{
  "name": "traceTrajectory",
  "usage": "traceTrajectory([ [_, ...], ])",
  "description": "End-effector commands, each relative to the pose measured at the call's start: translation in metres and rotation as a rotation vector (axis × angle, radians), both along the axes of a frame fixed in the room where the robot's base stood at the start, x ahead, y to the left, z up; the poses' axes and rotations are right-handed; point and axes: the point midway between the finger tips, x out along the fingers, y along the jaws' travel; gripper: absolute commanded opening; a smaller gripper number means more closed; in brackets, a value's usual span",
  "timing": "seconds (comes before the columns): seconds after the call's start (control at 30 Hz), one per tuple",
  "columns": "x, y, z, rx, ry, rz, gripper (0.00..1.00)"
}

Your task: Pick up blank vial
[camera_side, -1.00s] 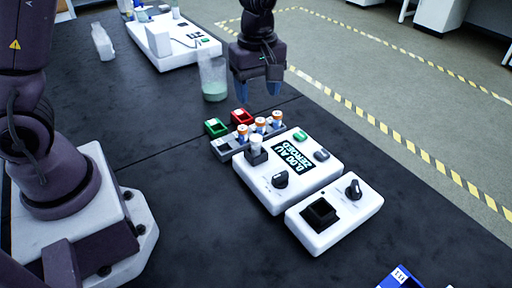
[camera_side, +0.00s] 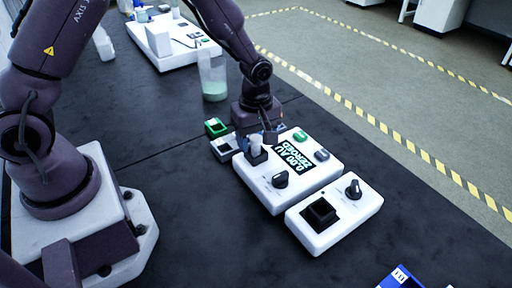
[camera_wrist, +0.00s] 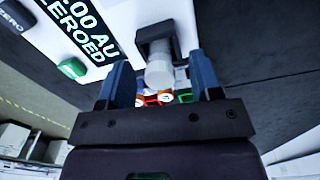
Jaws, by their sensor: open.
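The blank vial (camera_side: 255,143), with a white cap, stands upright in the dark socket of the white meter (camera_side: 262,184). In the wrist view the vial (camera_wrist: 158,66) shows as a pale cylinder in front of the dark socket (camera_wrist: 156,36). My gripper (camera_side: 262,138) is low beside the vial at the meter's back edge. In the wrist view my gripper (camera_wrist: 162,78) is open, with one blue finger on each side of the vial. Gaps show between vial and fingers. The side view does not show clearly how deep the fingers reach.
The meter display (camera_side: 292,158) reads 0.00 AU ZEROED. A green holder (camera_side: 216,127), a beaker (camera_side: 213,78) and a second white unit (camera_side: 334,213) stand nearby.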

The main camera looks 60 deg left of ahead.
Motion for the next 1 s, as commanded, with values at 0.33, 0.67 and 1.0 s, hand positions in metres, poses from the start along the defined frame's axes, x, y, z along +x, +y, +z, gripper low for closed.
traceTrajectory([
  [0.33, 0.000, 0.000, -0.001, 0.000, -0.001, 0.000, 0.31],
  [0.67, 0.000, 0.000, -0.001, 0.000, -0.001, 0.000, 0.06],
  [1.0, 0.001, 0.000, 0.020, 0.001, -0.005, -0.001, 0.06],
])
